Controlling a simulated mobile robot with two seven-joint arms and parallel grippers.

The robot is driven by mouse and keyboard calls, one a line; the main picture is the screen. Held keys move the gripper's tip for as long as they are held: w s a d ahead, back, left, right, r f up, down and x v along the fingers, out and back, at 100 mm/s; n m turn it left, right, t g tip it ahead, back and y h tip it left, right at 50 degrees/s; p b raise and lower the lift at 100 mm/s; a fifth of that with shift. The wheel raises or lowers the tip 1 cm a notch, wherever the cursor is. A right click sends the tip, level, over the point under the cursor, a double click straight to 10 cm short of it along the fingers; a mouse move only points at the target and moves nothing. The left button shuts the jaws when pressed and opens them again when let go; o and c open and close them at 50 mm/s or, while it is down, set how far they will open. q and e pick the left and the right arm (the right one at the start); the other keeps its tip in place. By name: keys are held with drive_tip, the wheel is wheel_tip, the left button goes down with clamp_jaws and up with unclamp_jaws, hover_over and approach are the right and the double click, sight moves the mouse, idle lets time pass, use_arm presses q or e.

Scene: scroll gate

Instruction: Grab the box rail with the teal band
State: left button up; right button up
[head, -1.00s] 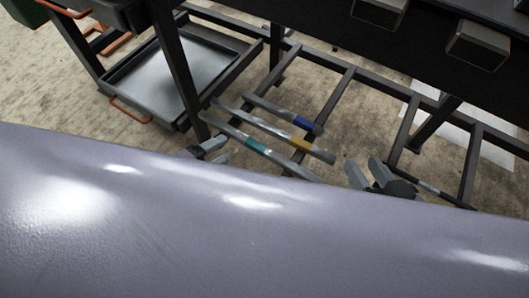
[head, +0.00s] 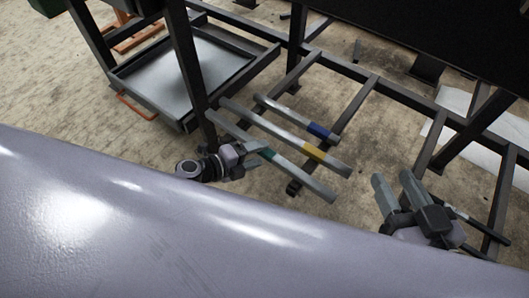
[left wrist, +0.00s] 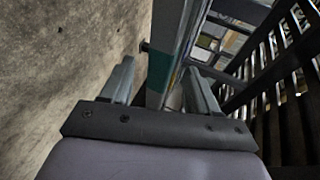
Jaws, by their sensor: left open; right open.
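The box rail with the teal band (head: 300,177) is a long grey bar lying slantwise across the dark frame low down in the head view. Its teal band shows in the left wrist view (left wrist: 166,68), in line with the gap between my left fingers. My left gripper (head: 254,155) is open at the teal band and partly covers it in the head view. In the left wrist view, its fingers (left wrist: 160,85) stand on either side of the rail. I cannot tell whether they touch it. My right gripper (head: 398,188) is open and empty, to the right of the rails.
A rail with a yellow band (head: 313,153) and one with a blue band (head: 318,130) lie beside it, further back. A grey tray (head: 262,52) sits in the rack at the left. Dark posts and crossbars surround the rails. My pale body covers the lower foreground.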

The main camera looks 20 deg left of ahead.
use_arm(q)
clamp_jaws()
drive_tip(key=shift+r, duration=0.1)
drive_tip(key=shift+r, duration=0.15)
